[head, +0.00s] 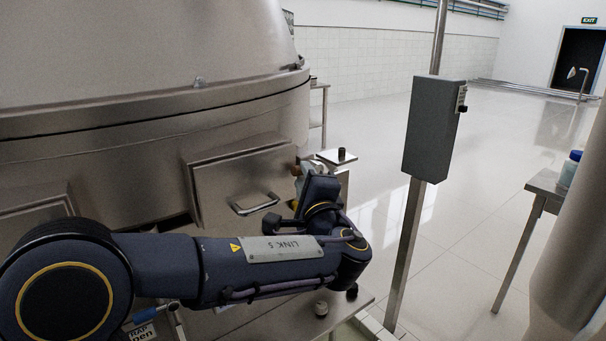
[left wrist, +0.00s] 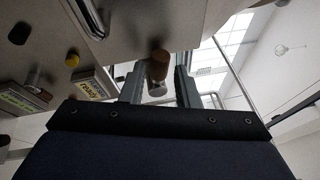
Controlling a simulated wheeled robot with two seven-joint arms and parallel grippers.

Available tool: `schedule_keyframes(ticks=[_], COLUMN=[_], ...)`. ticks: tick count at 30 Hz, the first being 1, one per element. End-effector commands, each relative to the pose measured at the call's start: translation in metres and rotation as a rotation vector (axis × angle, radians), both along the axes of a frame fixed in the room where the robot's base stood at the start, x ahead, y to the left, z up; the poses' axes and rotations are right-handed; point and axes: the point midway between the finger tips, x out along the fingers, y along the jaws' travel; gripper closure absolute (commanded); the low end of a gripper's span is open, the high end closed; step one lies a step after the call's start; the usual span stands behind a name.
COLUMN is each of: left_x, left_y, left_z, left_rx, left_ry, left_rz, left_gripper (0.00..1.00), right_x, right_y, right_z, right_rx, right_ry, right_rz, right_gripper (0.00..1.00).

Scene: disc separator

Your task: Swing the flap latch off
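The steel flap (head: 225,175) with a bar handle (head: 255,204) sits closed on the front of the big round separator (head: 130,150). My left gripper (head: 301,172) is at the flap's right edge, mostly hidden behind my own wrist in the head view. In the left wrist view my left gripper (left wrist: 160,84) has its two fingers apart. A short cylinder with a brown top and metal end, seemingly the latch knob (left wrist: 158,70), shows between them. I see gaps beside it, and cannot tell whether either finger touches it. My right gripper is not in view.
A grey control box (head: 433,128) on a steel post stands right of the arm. A small steel stand with a black knob (head: 341,154) is just behind the gripper. A side table (head: 548,185) is at the right. The tiled floor between is clear.

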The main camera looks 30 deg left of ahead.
Motion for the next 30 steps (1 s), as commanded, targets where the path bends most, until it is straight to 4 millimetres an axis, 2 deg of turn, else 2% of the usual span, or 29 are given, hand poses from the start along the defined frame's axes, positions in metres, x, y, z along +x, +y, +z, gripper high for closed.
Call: schedule_keyframes(ticks=[4,12,19,30], left_x=[0.008,0.009,0.009,0.009], left_y=[0.008,0.009,0.009,0.009], left_z=[0.001,0.001,0.001,0.007], left_rx=[0.0,-0.001,-0.001,0.02], left_ry=[0.001,0.001,0.001,0.053], left_rz=[0.001,0.0,0.0,-0.001], left_gripper=[0.71,0.71,1.0,1.0], right_x=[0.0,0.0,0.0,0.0], right_y=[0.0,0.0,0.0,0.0], right_z=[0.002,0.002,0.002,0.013], right_rx=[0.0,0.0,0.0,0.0], right_ry=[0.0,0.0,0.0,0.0], right_rz=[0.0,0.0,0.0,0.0], right_gripper=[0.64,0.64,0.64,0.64])
